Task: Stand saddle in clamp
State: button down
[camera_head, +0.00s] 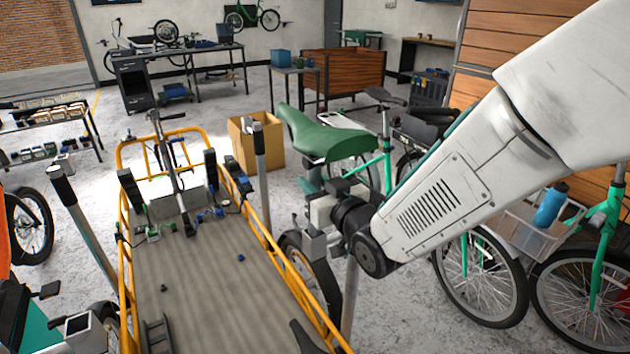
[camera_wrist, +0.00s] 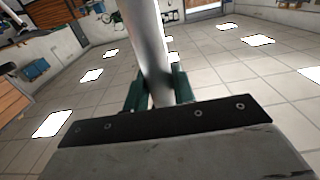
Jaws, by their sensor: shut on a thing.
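A green saddle (camera_head: 322,135) is in the middle of the head view, held up in the air with its nose toward the upper left. My gripper (camera_head: 314,178) is just below it, with its dark green fingers partly hidden by the saddle and my wrist. In the wrist view, my gripper (camera_wrist: 158,88) is shut on the saddle's grey post (camera_wrist: 146,45), which passes between the two green fingers. I cannot tell for certain which part is the clamp. Two upright posts with dark tops, a left one (camera_head: 90,230) and a right one (camera_head: 262,170), flank the cargo bed.
A yellow-railed cargo bed (camera_head: 195,290) lies left of my arm, with small blue and green parts on it. A cardboard box (camera_head: 243,150) stands behind the right post. Green bikes (camera_head: 480,275) and a clear crate (camera_head: 525,228) with a blue bottle (camera_head: 550,204) crowd the right.

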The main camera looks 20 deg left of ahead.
jog(key=shift+f, duration=2.9)
jog(key=c, duration=1.1)
grip_release()
jog(key=shift+f, duration=0.1)
jog(key=shift+d, duration=0.1)
